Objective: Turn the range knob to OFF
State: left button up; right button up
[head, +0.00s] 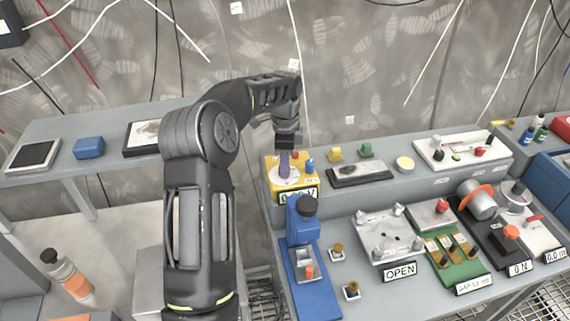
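The yellow meter box (273,186) stands at the left end of the raised back shelf. A label reading about "0.00 V" is on its front. Its range knob (284,166) is purple and upright on a pale round dial (285,178); the dial's markings are too small to read. My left gripper (287,147) points down right above the knob, at or close to its top. I cannot tell whether the fingers touch or hold the knob, as they are dark and small here. My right gripper is out of view.
A blue device (302,225) with a black knob stands in front of the meter. A dark flat plate (360,173) lies to its right. A fixture labelled OPEN (391,236) and a green board (455,257) are farther right. A side table (62,135) is at left.

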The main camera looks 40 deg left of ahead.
pick_arm(q)
grip_shut()
